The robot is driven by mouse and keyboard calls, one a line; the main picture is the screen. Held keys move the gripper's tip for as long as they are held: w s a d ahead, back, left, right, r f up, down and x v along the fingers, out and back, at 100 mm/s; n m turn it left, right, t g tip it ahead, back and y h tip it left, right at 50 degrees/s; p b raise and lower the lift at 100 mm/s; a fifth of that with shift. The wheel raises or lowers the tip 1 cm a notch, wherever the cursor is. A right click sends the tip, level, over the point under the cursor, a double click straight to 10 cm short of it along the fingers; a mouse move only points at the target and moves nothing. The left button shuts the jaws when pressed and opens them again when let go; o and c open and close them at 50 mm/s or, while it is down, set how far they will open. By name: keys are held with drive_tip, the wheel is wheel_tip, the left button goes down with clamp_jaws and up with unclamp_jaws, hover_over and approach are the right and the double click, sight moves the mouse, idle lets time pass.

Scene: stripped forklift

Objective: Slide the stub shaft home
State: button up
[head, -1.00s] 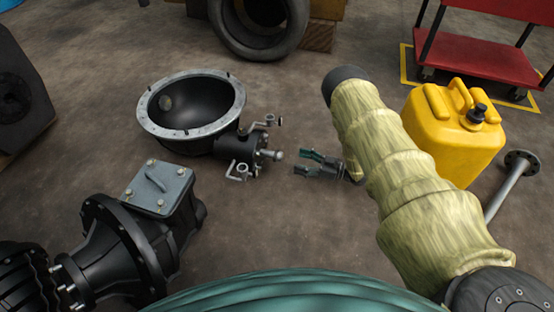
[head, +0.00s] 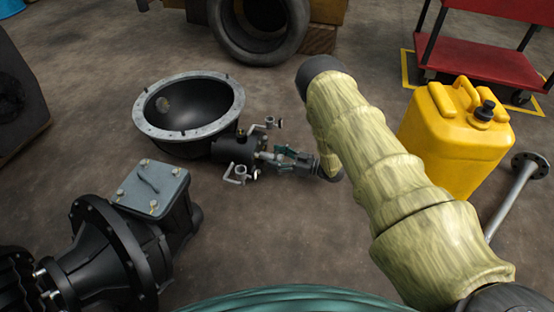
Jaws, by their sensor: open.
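The stub shaft (head: 266,156) is a short light metal piece sticking out to the right from the dark cylindrical housing (head: 232,148). The housing is joined to the right side of a large black bowl-shaped casing (head: 146,126) with a grey flanged rim, which lies on the floor. My gripper (head: 279,157) is open and points left at the shaft's outer end. Its fingers lie at or around that end; at this size I cannot tell whether they touch it. How deep the shaft sits inside the housing is hidden.
A black gearbox (head: 140,225) with a grey cover stands at lower left. A yellow jerrycan (head: 455,140) and a flanged axle (head: 515,195) are on the right. A tire (head: 262,50) stands behind; open floor lies between.

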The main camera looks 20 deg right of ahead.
drive_tip(key=c, duration=1.4)
drive_tip(key=shift+p+x, duration=0.7)
drive_tip(key=shift+x, duration=0.3)
drive_tip(key=shift+w+a, duration=0.15)
drive_tip(key=shift+a, duration=0.25)
drive_tip(key=o, duration=1.4)
drive_tip(key=shift+w+a, duration=0.1)
